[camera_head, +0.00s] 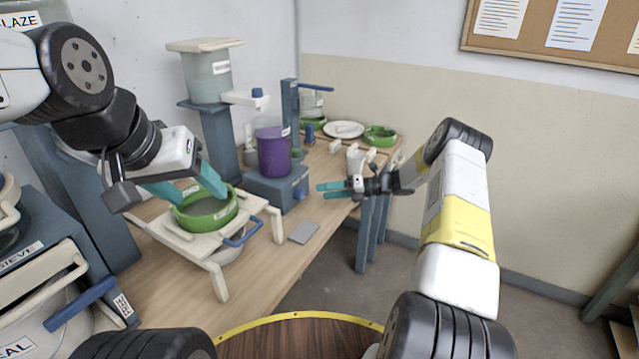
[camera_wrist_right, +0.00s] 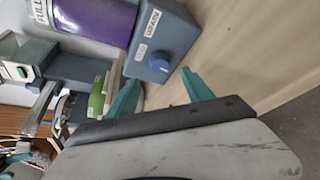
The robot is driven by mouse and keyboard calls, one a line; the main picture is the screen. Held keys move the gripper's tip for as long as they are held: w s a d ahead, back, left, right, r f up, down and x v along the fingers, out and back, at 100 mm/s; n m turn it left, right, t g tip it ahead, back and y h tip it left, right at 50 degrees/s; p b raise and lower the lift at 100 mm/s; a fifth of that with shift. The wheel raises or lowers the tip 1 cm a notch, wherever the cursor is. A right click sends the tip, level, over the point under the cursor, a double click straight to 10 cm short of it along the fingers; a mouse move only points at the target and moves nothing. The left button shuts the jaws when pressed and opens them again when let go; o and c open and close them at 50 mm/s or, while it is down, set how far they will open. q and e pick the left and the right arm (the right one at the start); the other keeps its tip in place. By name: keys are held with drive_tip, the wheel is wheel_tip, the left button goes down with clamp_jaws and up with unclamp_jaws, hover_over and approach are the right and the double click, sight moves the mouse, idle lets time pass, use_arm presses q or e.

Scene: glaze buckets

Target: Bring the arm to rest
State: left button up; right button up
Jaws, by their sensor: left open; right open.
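My left gripper (camera_head: 190,188) is open, with its teal fingers at the green-rimmed sieve (camera_head: 230,212) on a cream stand. One finger reaches over the sieve's rim; I cannot tell if it touches. My right gripper (camera_head: 335,190) is open and empty, near the right edge of the workbench (camera_head: 265,268), beside the blue-grey mixer base. In the right wrist view its two teal fingers (camera_wrist_right: 160,95) are spread apart with nothing between them. The mixer base (camera_wrist_right: 162,40) with its blue knob is just beyond them.
A purple container (camera_head: 273,150) stands on the mixer base (camera_head: 277,188). A white plate (camera_head: 343,129) and a green-rimmed bowl (camera_head: 380,135) are at the back. A grey flat piece (camera_head: 303,232) lies on the bench. Labelled buckets stand at the left. Floor to the right is free.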

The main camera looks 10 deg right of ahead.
drive_tip(key=s+a+r+n+g+h, duration=0.15)
drive_tip(key=s+r+n+h, duration=0.25)
drive_tip(key=s+r+n, duration=0.85)
drive_tip(key=s+a+r+n+g+h, duration=0.15)
drive_tip(key=s+r+n+h, duration=0.25)
drive_tip(key=s+r+n, duration=0.8)
drive_tip(key=s+d+r+n+t+h, duration=0.2)
drive_tip(key=s+r+n, duration=0.1)
drive_tip(key=s, duration=0.5)
drive_tip(key=s+d+r+n+t+h, duration=0.1)
drive_tip(key=s+d+r+n+t, duration=0.1)
drive_tip(key=s+n, duration=0.3)
drive_tip(key=s+r, duration=0.1)
drive_tip(key=s, duration=0.3)
drive_tip(key=shift+s+d+r+n+t+h, duration=0.15)
drive_tip(key=shift+d+r+n+t+h, duration=0.15)
drive_tip(key=shift+r+n+h, duration=0.1)
